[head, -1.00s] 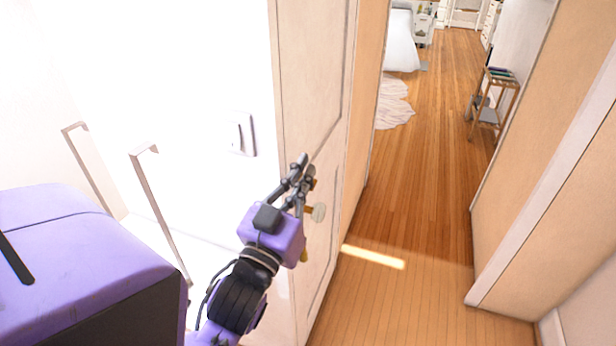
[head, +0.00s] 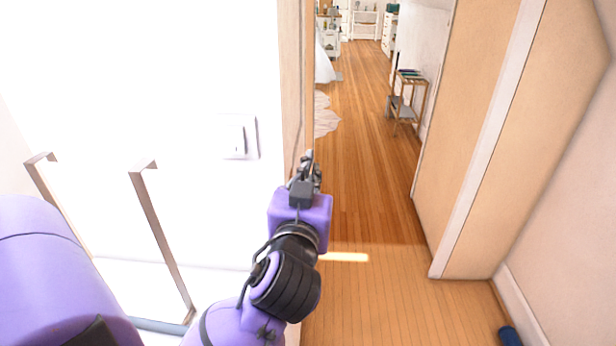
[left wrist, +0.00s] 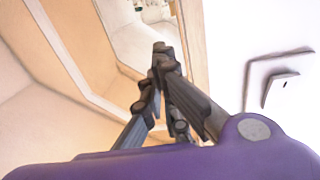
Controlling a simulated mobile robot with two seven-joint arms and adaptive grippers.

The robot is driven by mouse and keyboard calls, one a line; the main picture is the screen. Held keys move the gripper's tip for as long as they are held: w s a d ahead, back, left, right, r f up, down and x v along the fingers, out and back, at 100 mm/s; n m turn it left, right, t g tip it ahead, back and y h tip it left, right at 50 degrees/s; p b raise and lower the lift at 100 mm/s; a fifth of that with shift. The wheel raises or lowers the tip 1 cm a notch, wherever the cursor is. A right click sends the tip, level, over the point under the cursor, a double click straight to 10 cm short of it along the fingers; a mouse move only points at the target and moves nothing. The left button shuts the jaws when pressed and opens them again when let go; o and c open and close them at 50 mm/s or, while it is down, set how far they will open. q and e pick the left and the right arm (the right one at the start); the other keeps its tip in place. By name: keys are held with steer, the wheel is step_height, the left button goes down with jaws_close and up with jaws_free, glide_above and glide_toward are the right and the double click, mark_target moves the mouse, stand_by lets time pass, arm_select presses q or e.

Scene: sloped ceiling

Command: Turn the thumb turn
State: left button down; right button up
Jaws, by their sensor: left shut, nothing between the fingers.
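My left gripper (head: 306,168) is shut and empty, held in front of the doorway edge. It also shows in the left wrist view (left wrist: 161,50), with its fingertips together and nothing between them. The thumb turn is not visible in either view now. A narrow tan upright strip (head: 294,70), door or frame, stands just behind the gripper in the head view; I cannot tell which it is. My right gripper is not in view.
A white wall switch (head: 238,138) is left of the gripper. Metal bar handles (head: 163,235) stand at the lower left. The wooden hallway floor (head: 365,170) is open ahead, with a small shelf stand (head: 405,103) at its right. A dark blue object (head: 510,336) lies at the lower right.

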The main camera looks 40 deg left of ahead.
arm_select(q)
steer(key=w+a+f+n+g, duration=0.1)
steer(key=w+a+f, duration=0.5)
steer(key=w, duration=0.2)
steer(key=shift+w+a+y, duration=0.15)
steer(key=shift+a+y, duration=0.25)
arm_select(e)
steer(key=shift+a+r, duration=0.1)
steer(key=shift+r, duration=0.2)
arm_select(q)
steer(key=shift+f, duration=0.1)
steer(key=shift+w+a+f, duration=0.15)
steer(key=shift+w+f, duration=0.15)
steer(key=shift+r, duration=0.1)
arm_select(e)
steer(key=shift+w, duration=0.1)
